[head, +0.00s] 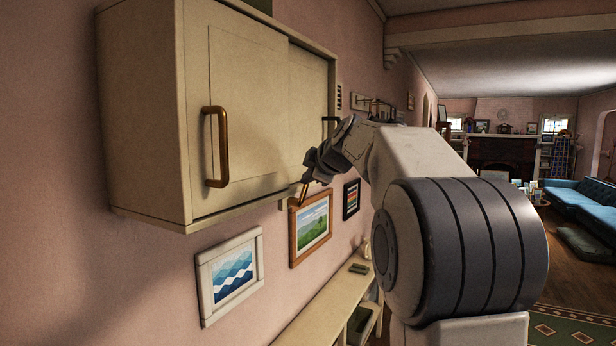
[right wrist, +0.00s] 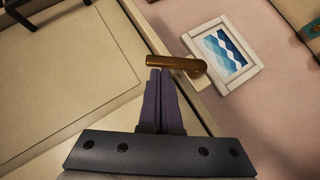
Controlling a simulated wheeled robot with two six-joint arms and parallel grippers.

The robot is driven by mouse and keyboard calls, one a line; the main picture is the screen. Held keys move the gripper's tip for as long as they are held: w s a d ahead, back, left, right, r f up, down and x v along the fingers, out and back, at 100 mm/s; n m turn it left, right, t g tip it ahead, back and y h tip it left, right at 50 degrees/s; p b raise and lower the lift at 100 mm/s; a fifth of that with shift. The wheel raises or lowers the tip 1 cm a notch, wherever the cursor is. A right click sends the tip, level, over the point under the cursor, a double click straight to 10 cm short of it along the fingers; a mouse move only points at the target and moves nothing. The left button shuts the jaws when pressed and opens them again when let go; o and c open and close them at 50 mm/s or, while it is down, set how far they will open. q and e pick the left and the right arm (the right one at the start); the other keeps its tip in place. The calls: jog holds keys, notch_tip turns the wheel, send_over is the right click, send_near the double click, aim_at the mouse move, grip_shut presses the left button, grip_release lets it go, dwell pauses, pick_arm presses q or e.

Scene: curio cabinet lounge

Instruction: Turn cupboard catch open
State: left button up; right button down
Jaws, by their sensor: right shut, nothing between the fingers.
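The cream cupboard (head: 145,120) hangs on the pink wall at the left of the head view. Its catch (head: 304,193) is a small bronze lever at the lower edge. In the right wrist view the catch (right wrist: 172,62) lies crosswise, its round pivot end on the right by a small pale block. My right gripper (head: 316,168) is at the cupboard's lower edge, beside the catch. In the right wrist view its purple-grey fingers (right wrist: 160,73) are shut together and empty, with the tips right at the lever's side; I cannot tell whether they touch. My left gripper is not in view.
The cupboard front has a bronze handle (head: 217,147) and a dark handle (head: 329,122). Framed pictures (head: 231,275) hang below it. A low pale shelf (head: 325,305) runs along the wall.

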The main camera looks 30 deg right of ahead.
jog(key=shift+r, duration=0.1)
jog(key=shift+w+d+p, duration=0.1)
jog(key=shift+d+p, duration=0.1)
jog(key=shift+p, duration=0.25)
jog(key=d+f+g+y, duration=0.1)
jog(key=w+d+f+m+y+p, duration=0.1)
jog(key=w+d+f+m+g+p, duration=0.1)
jog(key=d, duration=0.1)
jog(key=shift+w+g+y, duration=0.25)
jog(key=shift+g+y, duration=0.05)
jog(key=shift+y, duration=0.1)
dwell(0.6)
jog(key=shift+d+f, duration=0.1)
jog(key=shift+d, duration=0.05)
